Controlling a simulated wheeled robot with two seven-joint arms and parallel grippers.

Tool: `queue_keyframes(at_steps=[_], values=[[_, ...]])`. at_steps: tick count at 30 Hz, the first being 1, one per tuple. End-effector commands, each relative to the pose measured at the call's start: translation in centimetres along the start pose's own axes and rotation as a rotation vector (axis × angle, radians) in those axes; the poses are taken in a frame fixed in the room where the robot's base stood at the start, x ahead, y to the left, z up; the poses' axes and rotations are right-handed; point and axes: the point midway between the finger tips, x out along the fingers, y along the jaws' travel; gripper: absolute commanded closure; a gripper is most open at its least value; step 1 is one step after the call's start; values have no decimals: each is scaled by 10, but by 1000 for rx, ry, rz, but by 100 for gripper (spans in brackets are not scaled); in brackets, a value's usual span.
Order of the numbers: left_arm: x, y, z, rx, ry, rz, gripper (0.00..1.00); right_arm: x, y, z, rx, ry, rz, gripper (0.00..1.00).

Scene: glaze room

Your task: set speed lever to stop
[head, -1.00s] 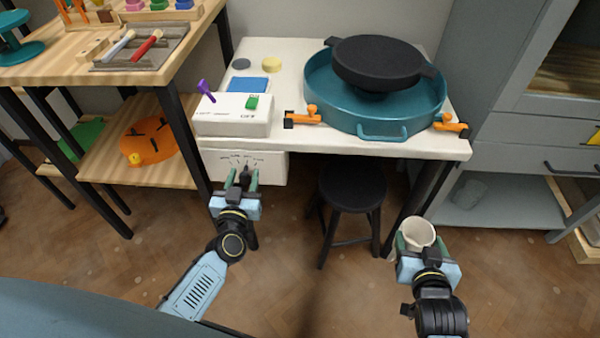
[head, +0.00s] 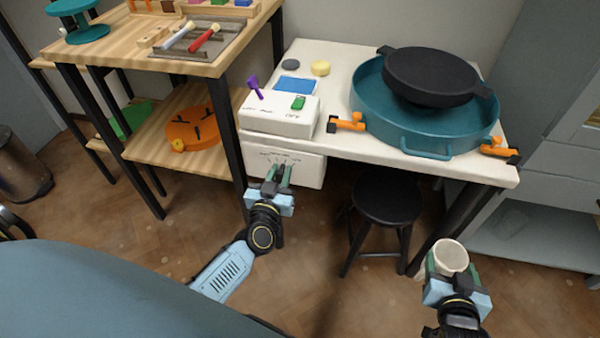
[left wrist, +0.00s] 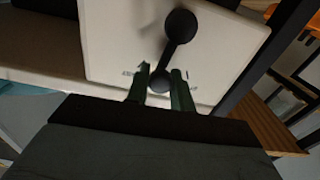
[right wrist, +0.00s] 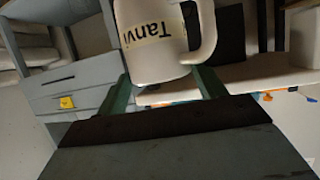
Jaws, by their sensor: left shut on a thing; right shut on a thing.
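The black speed lever (left wrist: 174,50) is on the white front panel (left wrist: 225,45) below the wheel table's control box. In the left wrist view it runs from a round hub to a ball knob. My left gripper (head: 278,175) is shut on that knob, its green fingers on either side. In the head view the gripper mostly hides the lever. Small dial marks show on the panel, too small to read. My right gripper (head: 448,272) is shut on a white mug (right wrist: 155,40) labelled "Tanvi", held in front of the table, apart from the lever.
The control box (head: 280,117) carries a purple lever (head: 254,86) and a green switch (head: 298,102). A teal basin (head: 425,135) with a black wheel head (head: 430,75) stands on the white table. A black stool (head: 387,198) is beneath. A wooden shelf (head: 190,150) is left.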

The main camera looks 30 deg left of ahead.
Motion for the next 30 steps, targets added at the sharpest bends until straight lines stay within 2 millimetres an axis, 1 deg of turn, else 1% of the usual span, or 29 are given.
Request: queue_keyframes(at_steps=[5, 12, 21, 30], values=[[0, -5, -1, -87, -2, 0, 100, -2, 0, -6, 0, 3, 0, 76], [0, -15, 0, -275, -2, 0, 100, -4, 0, -10, 0, 3, 0, 76], [-1, -27, 3, -501, -3, 0, 100, -3, 0, -10, 0, 3, 0, 76], [-1, -34, 7, -641, -3, 0, 100, -3, 0, -8, 0, 3, 0, 76]])
